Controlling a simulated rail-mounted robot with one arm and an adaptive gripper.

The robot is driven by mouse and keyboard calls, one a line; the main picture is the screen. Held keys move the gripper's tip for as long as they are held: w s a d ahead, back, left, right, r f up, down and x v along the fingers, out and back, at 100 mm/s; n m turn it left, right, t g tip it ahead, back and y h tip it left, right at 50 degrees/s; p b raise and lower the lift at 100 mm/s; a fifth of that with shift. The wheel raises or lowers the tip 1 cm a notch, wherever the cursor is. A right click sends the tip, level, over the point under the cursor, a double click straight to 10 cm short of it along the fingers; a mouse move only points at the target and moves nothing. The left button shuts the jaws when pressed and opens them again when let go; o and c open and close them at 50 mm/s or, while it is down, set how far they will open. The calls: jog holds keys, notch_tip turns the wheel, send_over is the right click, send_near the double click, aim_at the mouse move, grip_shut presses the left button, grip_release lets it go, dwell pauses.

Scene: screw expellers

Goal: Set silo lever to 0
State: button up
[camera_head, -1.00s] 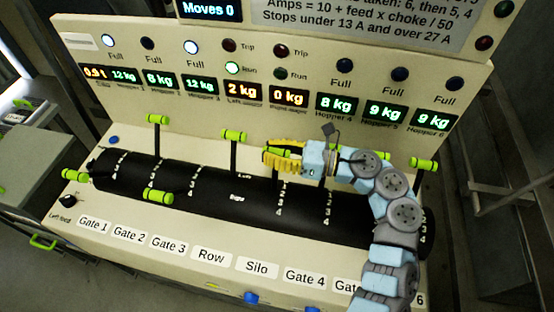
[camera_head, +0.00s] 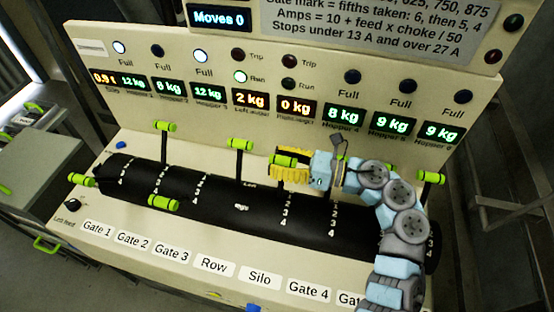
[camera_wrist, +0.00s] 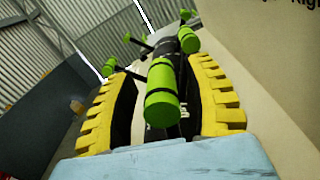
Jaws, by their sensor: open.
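The console carries a black drum (camera_head: 215,195) with several levers ending in green handles. The white Silo label (camera_head: 260,279) is on the front, between Row and Gate 4. My gripper (camera_head: 290,169) has yellow fingers and is open at a green handle (camera_head: 284,160), apparently the silo lever's. In the wrist view this handle (camera_wrist: 162,92) lies between the two spread fingers, with a gap on both sides. The lever's stalk and the number it stands at are hidden by the fingers.
The Row handle (camera_head: 240,143) stands upright just left of my gripper. Other green handles are at the left (camera_head: 165,127) and far right (camera_head: 431,177). The display panel (camera_head: 300,80) rises behind. My arm covers the drum's right part.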

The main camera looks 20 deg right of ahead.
jog(key=v, duration=1.1)
jog(key=shift+s+d, duration=0.2)
jog(key=shift+d, duration=0.1)
